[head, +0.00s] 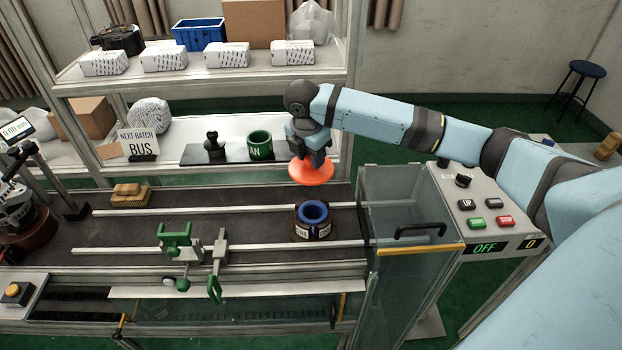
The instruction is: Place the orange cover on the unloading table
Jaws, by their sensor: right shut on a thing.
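The orange cover (312,172) is a round disc hanging under my right gripper (312,157). My right gripper is shut on it, and the arm reaches in from the right. The cover is in the air above the back part of the dark conveyor belt (150,228), behind a dark brown ring part with a blue ring inside (314,221). The fingertips are mostly hidden by the wrist and the cover. My left gripper is not in view. I cannot tell which surface is the unloading table.
A green fixture (175,243) stands at the belt's front. A clear guard (400,215) and a button panel (485,200) are on the right.

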